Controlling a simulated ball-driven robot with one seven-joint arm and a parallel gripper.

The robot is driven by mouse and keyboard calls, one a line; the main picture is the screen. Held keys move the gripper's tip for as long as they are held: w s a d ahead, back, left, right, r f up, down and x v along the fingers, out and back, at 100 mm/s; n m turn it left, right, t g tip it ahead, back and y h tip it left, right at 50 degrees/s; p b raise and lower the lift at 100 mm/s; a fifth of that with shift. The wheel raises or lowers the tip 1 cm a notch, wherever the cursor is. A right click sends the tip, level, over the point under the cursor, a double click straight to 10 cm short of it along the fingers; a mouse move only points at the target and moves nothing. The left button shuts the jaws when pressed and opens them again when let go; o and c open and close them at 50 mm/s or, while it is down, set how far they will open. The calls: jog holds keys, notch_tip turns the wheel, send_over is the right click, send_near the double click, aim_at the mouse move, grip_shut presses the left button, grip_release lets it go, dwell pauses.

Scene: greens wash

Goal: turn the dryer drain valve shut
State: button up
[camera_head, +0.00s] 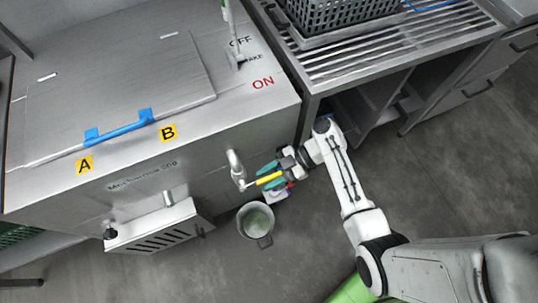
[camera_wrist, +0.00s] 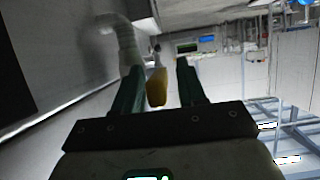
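The dryer (camera_head: 175,175) is a large steel box at the left of the head view. Its drain pipe (camera_head: 235,163) comes out of the front near the right corner, and also shows at the upper left of the wrist view (camera_wrist: 124,42). The valve's yellow handle (camera_head: 268,179) sticks out to the right from the pipe's lower end. My gripper (camera_head: 270,176) is at the handle, with a green finger on each side. In the wrist view the handle (camera_wrist: 157,87) lies between the open fingers, nearer the left one, with a clear gap to the right one.
A grey bucket (camera_head: 257,222) stands on the floor below the pipe. A steel slatted table (camera_head: 385,45) with a dark crate (camera_head: 335,12) is at the upper right. A vented box (camera_head: 160,232) juts from the dryer's front. The floor right of my arm is clear.

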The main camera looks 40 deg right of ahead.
jog(key=v, duration=1)
jog(key=shift+d, duration=0.35)
jog(key=shift+s+r, duration=0.1)
jog(key=shift+r, duration=0.05)
